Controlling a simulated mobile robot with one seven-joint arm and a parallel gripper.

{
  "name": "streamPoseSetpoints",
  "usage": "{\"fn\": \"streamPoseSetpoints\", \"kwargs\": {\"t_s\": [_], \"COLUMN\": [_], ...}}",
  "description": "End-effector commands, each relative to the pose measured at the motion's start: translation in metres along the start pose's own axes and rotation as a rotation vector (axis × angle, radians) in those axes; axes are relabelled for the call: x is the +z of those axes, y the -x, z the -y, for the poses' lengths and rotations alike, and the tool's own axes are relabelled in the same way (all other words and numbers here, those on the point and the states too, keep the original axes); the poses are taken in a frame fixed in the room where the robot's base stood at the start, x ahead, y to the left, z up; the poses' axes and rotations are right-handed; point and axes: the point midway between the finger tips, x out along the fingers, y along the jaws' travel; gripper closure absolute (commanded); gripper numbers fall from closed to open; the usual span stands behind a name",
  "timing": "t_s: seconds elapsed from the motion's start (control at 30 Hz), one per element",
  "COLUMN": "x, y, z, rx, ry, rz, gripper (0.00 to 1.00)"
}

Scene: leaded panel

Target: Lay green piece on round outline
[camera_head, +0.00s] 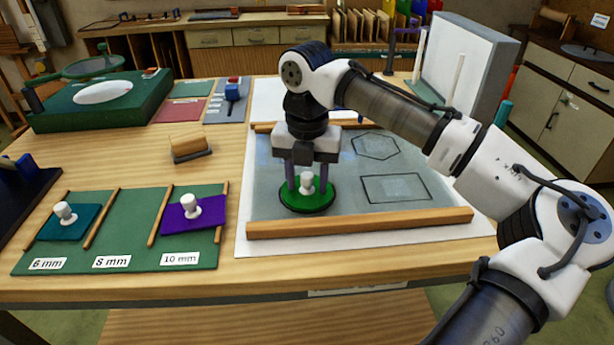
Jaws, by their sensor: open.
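The green piece (307,201) is a round disc with a white knob (307,183) on top. It lies on the left part of the grey panel (400,152), near the front wooden bar. A dark rim shows around its near edge, and the round outline itself cannot be told apart under it. My gripper (306,190) is above the piece, pointing down. Its fingers are open, one on each side of the knob, with the tips low near the disc.
Wooden bars (360,223) edge the panel. Hexagonal and rectangular outlines (395,188) on its right are bare. At left, a green tray (118,232) holds a teal piece (75,221) and a purple piece (193,213). A wooden block (188,142) stands behind it.

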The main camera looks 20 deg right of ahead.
Motion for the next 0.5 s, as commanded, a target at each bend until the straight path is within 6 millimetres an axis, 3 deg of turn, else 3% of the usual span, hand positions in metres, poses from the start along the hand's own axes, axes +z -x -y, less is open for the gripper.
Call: {"fn": "streamPoseSetpoints", "kwargs": {"t_s": [0.17, 0.5], "x": [0.000, 0.001], "y": [0.004, 0.073], "z": [0.000, -0.001], "rx": [-0.001, 0.004], "ry": [-0.001, 0.001], "rz": [0.002, 0.002], "gripper": [0.56, 0.56]}}
